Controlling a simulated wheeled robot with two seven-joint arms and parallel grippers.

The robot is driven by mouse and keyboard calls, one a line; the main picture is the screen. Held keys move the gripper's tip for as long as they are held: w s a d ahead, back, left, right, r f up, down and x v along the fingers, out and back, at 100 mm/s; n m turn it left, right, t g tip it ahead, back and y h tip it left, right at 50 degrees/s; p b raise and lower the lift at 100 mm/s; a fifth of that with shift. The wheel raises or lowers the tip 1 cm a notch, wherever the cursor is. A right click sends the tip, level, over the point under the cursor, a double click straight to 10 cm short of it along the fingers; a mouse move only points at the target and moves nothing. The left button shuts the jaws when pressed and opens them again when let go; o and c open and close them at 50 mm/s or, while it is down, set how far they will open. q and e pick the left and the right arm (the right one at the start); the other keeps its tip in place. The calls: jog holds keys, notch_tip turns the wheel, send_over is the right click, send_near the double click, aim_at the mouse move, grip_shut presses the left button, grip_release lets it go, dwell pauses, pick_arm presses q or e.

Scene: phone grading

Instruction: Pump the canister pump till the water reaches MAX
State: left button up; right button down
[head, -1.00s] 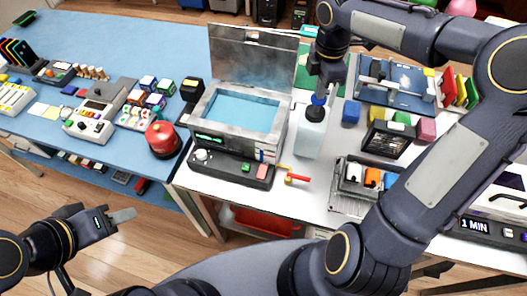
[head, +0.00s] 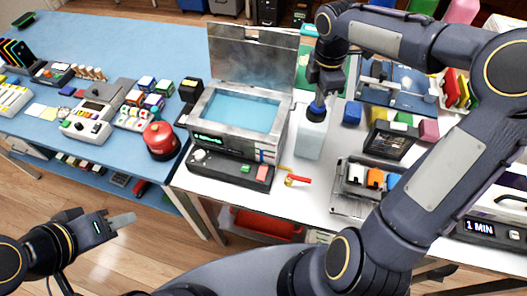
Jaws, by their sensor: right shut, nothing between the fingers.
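No MAX mark is readable. My left gripper (head: 118,222) is low at the left, away from the tables; its finger gap is unclear.
A red valve handle (head: 298,180) lies in front of the pump. A blue cube (head: 351,113) and a dark framed box (head: 390,140) stand to its right. A red dome (head: 161,139) sits on the blue table left of the basin. My right forearm covers the right side.

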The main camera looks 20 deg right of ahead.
notch_tip(320, 180, up, 8)
jog(key=p, duration=0.7)
jog(key=shift+f, duration=0.25)
dwell(1.0)
